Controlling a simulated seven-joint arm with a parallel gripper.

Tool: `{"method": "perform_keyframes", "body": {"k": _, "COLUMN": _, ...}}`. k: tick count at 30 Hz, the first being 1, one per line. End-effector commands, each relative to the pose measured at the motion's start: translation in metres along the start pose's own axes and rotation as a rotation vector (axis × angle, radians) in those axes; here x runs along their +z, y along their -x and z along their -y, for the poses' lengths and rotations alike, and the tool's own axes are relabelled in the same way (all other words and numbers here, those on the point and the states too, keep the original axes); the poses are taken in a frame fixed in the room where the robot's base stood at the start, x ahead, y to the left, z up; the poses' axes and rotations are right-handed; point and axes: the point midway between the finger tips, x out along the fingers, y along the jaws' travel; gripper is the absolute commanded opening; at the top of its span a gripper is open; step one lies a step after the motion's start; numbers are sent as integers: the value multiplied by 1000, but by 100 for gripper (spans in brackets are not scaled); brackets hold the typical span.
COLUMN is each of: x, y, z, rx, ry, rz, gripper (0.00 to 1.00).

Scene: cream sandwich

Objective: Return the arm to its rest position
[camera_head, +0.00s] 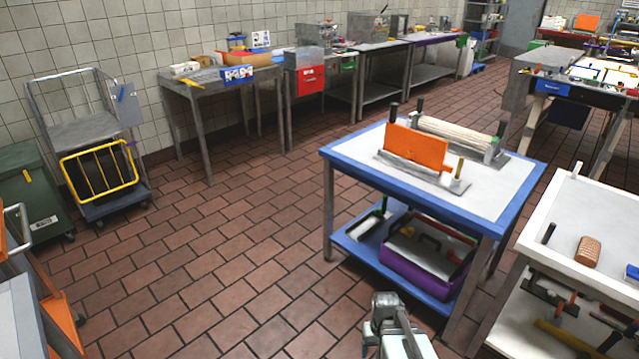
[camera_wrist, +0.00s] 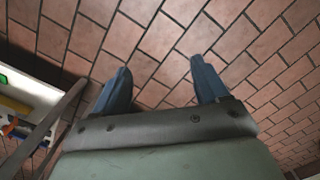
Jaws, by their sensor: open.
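My gripper shows in the wrist view (camera_wrist: 160,85) with its two blue-grey fingers spread apart. Only tiled floor shows between and beyond the fingers, and nothing is held. In the head view, part of my arm shows at the bottom centre, in front of the blue-edged table; the fingertips cannot be made out there.
The blue-edged table (camera_head: 335,153) carries an orange panel (camera_head: 416,148) and a ribbed roller (camera_head: 455,132), with a purple crate (camera_head: 420,275) below. A white table (camera_head: 590,215) stands at right with a brown sponge-like block (camera_head: 590,250). Tiled floor (camera_head: 220,240) at left centre is clear.

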Motion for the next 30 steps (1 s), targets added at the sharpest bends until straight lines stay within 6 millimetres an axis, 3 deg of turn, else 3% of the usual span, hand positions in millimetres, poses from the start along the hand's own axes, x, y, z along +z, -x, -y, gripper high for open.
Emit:
{"method": "perform_keyframes", "body": {"k": 8, "x": 51, "y": -56, "z": 0, "rx": 0, "ry": 0, "rz": 122, "gripper": 73}}
{"method": "perform_keyframes", "body": {"k": 18, "x": 133, "y": -122, "z": 0, "rx": 0, "ry": -1, "rz": 293, "gripper": 73}}
{"method": "perform_keyframes", "body": {"k": 30, "x": 231, "y": -177, "z": -1, "rx": 0, "ry": -2, "rz": 476, "gripper": 73}}
